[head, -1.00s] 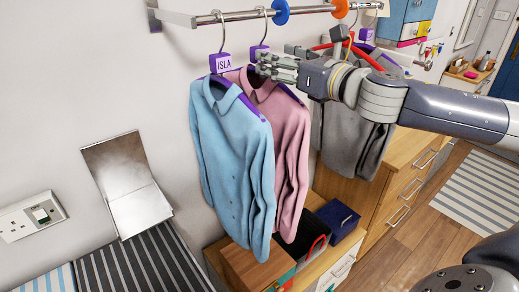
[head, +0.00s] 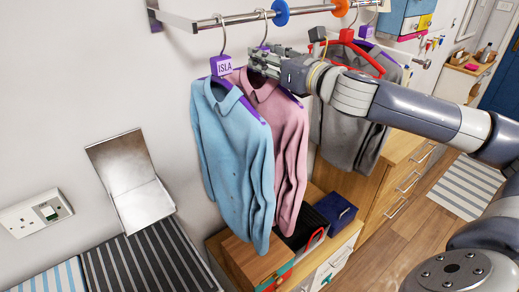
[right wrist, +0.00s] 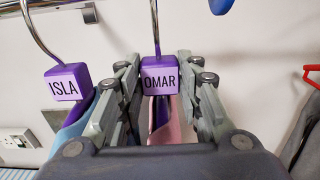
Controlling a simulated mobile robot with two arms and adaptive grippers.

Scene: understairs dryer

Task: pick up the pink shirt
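The pink shirt (head: 290,135) hangs on a purple hanger from the metal rail, just behind and right of the light blue shirt (head: 232,150), which covers part of it. The pink shirt's hanger has a purple block marked OMAR (right wrist: 160,78). My right gripper (head: 262,64) is at this block, below the hook; in the right wrist view its fingers (right wrist: 160,85) lie against both sides of the block. The blue shirt's block reads ISLA (right wrist: 68,82). A strip of the pink shirt (right wrist: 165,130) shows between the fingers. My left gripper is not in view.
The metal rail (head: 235,18) carries blue and orange discs (head: 280,12). A grey garment (head: 350,125) hangs right, near a red hanger (head: 358,52). Below are a wooden box (head: 252,262), a dark blue box (head: 336,209) and drawers (head: 400,175).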

